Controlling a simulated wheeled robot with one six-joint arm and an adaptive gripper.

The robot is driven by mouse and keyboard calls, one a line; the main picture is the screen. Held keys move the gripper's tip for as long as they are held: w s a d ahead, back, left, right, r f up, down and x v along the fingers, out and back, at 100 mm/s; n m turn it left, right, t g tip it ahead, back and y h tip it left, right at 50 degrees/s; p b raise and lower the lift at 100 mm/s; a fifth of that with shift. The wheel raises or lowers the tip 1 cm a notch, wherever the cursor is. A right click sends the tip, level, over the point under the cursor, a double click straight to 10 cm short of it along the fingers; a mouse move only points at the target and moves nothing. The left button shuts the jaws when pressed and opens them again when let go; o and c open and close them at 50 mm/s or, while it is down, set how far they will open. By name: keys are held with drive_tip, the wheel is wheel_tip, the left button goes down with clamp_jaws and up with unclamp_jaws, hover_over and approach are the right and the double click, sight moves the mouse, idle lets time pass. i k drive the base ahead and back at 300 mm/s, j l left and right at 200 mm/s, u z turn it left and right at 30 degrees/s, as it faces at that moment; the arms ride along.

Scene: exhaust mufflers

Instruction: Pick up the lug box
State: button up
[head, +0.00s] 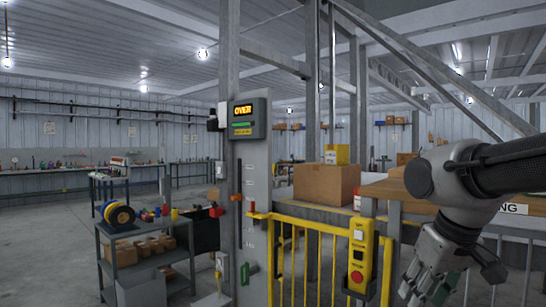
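I cannot tell which thing is the lug box, as no readable label names one. A brown cardboard box (326,184) sits behind the yellow gate, with a small yellow carton (336,154) on or just behind its top. Several small tan boxes (142,248) stand in a row on the cart's shelf at left. My gripper (416,292) hangs at the lower right, pointing down, in front of the gate and apart from all these boxes. Its fingers are small and partly cut by the bottom edge, so their opening is unclear.
A yellow gate (310,232) with a button panel (361,256) bars the middle. A grey post carries a display (246,118) reading "OVER". A shelf cart (120,257) with a yellow-and-blue reel (118,216) stands left. Open floor (50,235) lies at far left.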

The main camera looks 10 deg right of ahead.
sight(336, 155)
drive_tip(key=i+j+u, duration=0.5)
drive_tip(key=i+u, duration=0.15)
drive_tip(key=i+j+u, duration=0.1)
drive_tip(key=i+u, duration=0.2)
drive_tip(key=i, duration=0.2)
drive_tip(key=i+j+z, duration=0.15)
drive_tip(key=i+z, duration=0.2)
drive_tip(key=i, duration=0.4)
